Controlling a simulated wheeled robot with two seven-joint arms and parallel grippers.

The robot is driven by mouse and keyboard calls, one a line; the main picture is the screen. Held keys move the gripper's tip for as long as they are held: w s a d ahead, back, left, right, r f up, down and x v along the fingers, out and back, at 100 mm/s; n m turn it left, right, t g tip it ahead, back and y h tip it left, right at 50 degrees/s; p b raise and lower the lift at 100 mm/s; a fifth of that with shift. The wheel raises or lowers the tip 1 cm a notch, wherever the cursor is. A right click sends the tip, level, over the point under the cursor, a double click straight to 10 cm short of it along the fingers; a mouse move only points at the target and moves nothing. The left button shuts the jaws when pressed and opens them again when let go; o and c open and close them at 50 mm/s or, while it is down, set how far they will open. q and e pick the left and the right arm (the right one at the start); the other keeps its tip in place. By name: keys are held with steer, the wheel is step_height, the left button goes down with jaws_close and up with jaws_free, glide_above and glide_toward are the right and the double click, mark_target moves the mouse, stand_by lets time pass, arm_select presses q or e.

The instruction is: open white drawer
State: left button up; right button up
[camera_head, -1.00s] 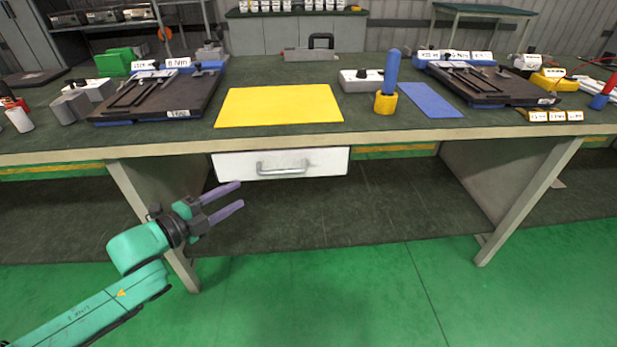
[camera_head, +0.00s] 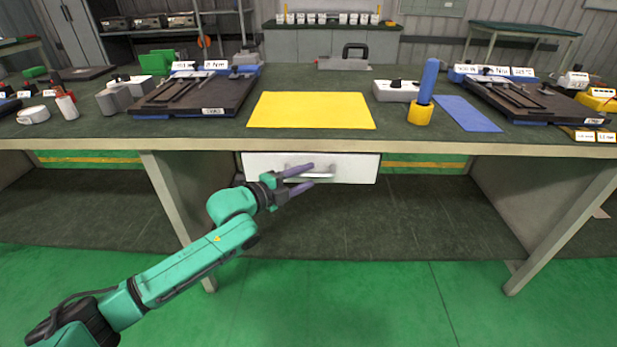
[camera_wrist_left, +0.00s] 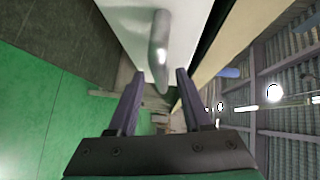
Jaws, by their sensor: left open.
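The white drawer (camera_head: 357,170) sits under the front edge of the workbench, and its front looks flush with the bench. Its grey bar handle (camera_head: 325,171) is in the middle of the front, partly hidden by my gripper in the head view. My left gripper (camera_head: 311,175) is open in front of the drawer, with its two purple fingers pointing toward the handle. In the left wrist view the handle (camera_wrist_left: 158,50) lies ahead, in line with the gap between the fingers (camera_wrist_left: 155,95). I cannot tell whether the handle is between the fingertips. My right gripper is not in view.
The workbench (camera_head: 300,143) spans the view, with a leg (camera_head: 176,210) left of the drawer. On top lie a yellow mat (camera_head: 312,110), a blue mat (camera_head: 467,114), a blue-handled tool in a yellow base (camera_head: 420,113) and dark fixtures. The floor before the drawer is clear.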

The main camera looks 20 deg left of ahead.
arm_select(q)
steer(key=shift+w+d+f, duration=0.1)
steer(key=shift+w+d, duration=0.35)
steer(key=shift+w, duration=0.1)
jaws_close()
stand_by(1.1)
